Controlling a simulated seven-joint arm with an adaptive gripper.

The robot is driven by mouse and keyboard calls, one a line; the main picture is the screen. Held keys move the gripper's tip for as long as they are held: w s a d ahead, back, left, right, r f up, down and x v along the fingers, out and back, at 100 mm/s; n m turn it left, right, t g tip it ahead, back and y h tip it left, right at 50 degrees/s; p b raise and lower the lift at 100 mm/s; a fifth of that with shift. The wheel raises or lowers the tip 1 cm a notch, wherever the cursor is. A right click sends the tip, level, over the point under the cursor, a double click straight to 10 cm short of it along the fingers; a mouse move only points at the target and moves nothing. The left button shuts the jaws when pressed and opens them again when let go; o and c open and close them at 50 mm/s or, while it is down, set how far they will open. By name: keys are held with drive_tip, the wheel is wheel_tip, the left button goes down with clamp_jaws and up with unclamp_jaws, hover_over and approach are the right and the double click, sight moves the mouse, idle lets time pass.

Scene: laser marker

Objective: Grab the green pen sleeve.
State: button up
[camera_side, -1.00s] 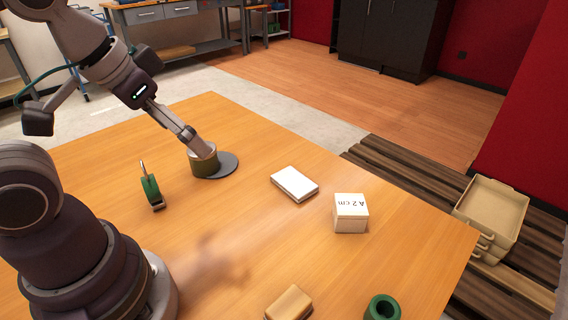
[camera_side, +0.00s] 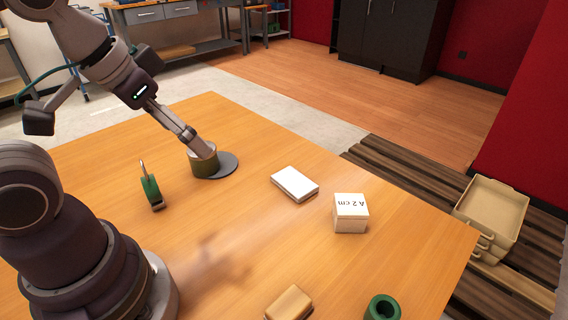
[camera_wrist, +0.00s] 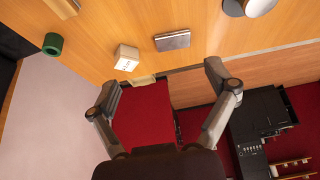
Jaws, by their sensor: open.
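A short, hollow dark-green cylinder (camera_side: 383,308), which looks like the pen sleeve, stands upright at the table's near right edge. It also shows in the wrist view at the upper left (camera_wrist: 52,44).
A white box marked "A 2 cm" (camera_side: 350,214) and a flat white block (camera_side: 294,184) lie mid-table. A tan block (camera_side: 289,304) is left of the hollow cylinder. The table's centre is largely clear.

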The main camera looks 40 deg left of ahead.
drive_tip(key=shift+c, duration=0.4)
drive_tip(key=m+g+h, duration=0.3)
drive_tip(key=m+h, duration=0.1)
drive_tip(key=m, duration=0.8)
hover_over(384, 311)
drive_tip(key=s+a, duration=0.3)
drive_tip(key=a, duration=0.1)
wheel_tip(384, 311, down, 11)
drive_tip(key=x, duration=1)
drive_tip(key=shift+s+d+f, duration=0.1)
drive_tip(key=shift+s+d, duration=0.1)
drive_tip(key=shift+d, duration=0.2)
drive_tip(key=c, duration=1.2)
